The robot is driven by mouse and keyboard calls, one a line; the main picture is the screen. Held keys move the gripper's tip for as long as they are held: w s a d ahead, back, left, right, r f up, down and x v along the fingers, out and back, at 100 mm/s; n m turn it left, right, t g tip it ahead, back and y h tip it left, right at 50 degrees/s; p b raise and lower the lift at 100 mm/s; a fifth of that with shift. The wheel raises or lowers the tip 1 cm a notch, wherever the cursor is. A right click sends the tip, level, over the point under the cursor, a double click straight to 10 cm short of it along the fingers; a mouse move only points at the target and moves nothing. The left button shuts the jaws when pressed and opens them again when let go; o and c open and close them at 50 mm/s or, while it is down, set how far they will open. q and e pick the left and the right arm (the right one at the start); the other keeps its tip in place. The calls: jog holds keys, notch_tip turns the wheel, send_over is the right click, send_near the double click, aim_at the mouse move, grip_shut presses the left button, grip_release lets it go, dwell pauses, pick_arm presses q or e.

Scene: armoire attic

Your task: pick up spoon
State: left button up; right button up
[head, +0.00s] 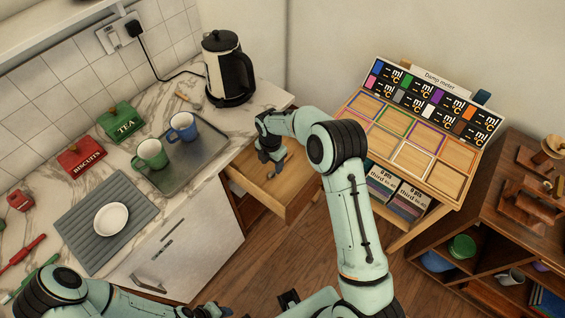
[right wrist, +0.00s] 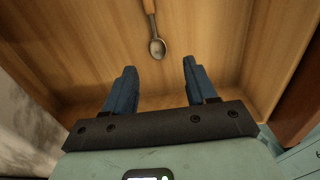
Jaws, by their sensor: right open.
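The spoon (right wrist: 157,47) lies in the open wooden drawer (right wrist: 85,55), with a metal bowl and a wooden handle. In the right wrist view its bowl end points toward my right gripper (right wrist: 157,82), and its handle runs off the top edge. My right gripper is open and empty; its two blue fingers are apart, short of the spoon. In the head view my right gripper (head: 268,163) reaches down into the drawer (head: 291,195) and hides much of its inside. My left arm comes in at the bottom left; its gripper is not clearly visible at the bottom edge.
The marble counter beside the drawer holds a dark tray (head: 190,165) with a green mug (head: 151,154) and a blue mug (head: 182,127), and a kettle (head: 228,70). A wooden stand (head: 395,160) with coloured frames and a brown shelf (head: 480,215) stand to the right.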

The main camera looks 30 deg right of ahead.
aim_at(273, 173)
jog(key=shift+w+d+f, duration=0.1)
jog(key=shift+w+f, duration=0.05)
jog(key=shift+f, duration=1.4)
jog(key=shift+w+d+f, duration=0.1)
jog(key=shift+f, duration=1.45)
jog(key=shift+f, duration=0.15)
grip_shut()
